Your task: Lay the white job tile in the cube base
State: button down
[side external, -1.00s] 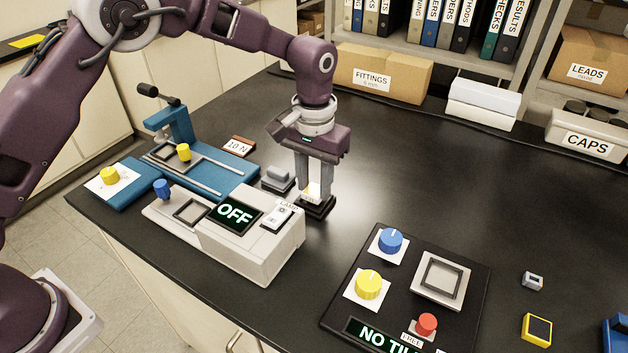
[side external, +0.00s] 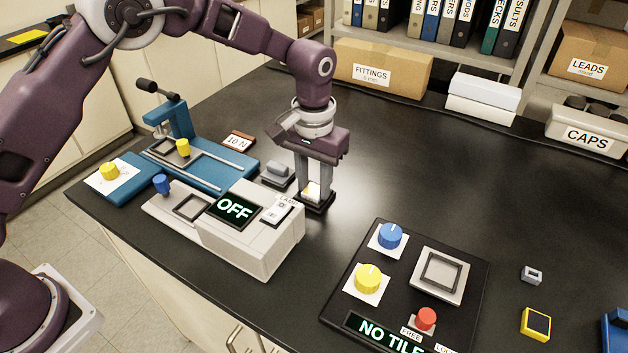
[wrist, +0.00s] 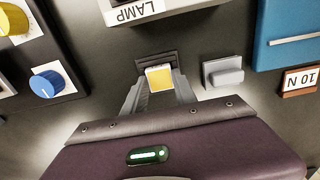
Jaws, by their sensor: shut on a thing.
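My gripper (side external: 313,193) points straight down at a small black stand (side external: 321,208) behind the grey lamp unit. Its fingers are shut on a small pale tile (side external: 312,189), which is still at the stand. In the wrist view the tile (wrist: 160,78) has a yellowish face with a pale edge and sits between the fingertips, in front of the dark stand (wrist: 155,57). I cannot tell whether it touches the stand. The tile's lower part is hidden. No part is labelled as the cube base.
The grey lamp unit (side external: 255,254) reading OFF, with an empty square frame, stands close in front. A blue press (side external: 215,174) and grey block (side external: 277,175) are left. A black panel (side external: 340,300) reading NO TILE has an empty square nest (side external: 442,274). The bench behind is clear.

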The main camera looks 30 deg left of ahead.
jog(key=shift+a, duration=0.1)
dwell(0.4)
jog(key=shift+r, duration=0.85)
jog(key=c, duration=1.7)
grip_release()
grip_shut()
jog(key=shift+s+f, duration=0.15)
jog(key=shift+f, duration=0.15)
jog(key=shift+f, duration=0.55)
jog(key=shift+f, duration=0.1)
jog(key=o, duration=0.8)
grip_release()
